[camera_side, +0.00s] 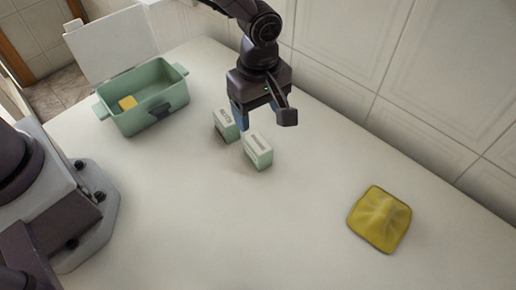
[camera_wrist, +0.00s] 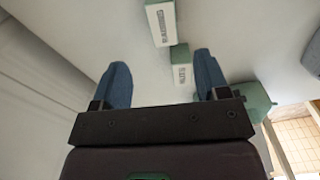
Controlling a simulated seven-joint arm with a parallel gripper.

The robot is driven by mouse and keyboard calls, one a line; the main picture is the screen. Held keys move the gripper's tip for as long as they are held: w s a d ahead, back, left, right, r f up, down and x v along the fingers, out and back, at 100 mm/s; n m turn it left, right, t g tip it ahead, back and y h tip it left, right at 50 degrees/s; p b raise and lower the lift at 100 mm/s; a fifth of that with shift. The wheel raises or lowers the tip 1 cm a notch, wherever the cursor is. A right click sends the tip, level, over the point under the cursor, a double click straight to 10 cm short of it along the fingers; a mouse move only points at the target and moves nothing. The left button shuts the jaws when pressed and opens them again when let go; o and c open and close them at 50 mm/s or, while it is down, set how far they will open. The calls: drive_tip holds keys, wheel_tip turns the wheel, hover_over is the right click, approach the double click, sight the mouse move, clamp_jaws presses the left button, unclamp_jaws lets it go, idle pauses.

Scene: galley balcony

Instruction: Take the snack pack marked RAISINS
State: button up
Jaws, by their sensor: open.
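Two small pale-green packs with white labelled tops stand close together on the white counter. The nearer pack (camera_side: 257,151) carries a longer dark word, which looks like RAISINS but is blurred; in the wrist view it is at the top (camera_wrist: 160,24). The other pack (camera_side: 226,124) carries a shorter word, perhaps NUTS; in the wrist view it sits lower (camera_wrist: 181,66). My gripper (camera_side: 259,112) is open, with blue fingers, above and just behind the packs in the side view. In the wrist view nothing is held between its fingertips (camera_wrist: 161,65).
A yellow cloth (camera_side: 380,220) lies at the right. A tiled wall (camera_side: 400,60) runs behind the counter. The counter's front middle is clear.

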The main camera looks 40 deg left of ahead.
sight(258, 143)
drive_tip(key=f, duration=1.1)
drive_tip(key=shift+s+f, duration=0.25)
drive_tip(key=shift+f, duration=0.05)
drive_tip(key=c, duration=1)
drive_tip(key=shift+r, duration=0.15)
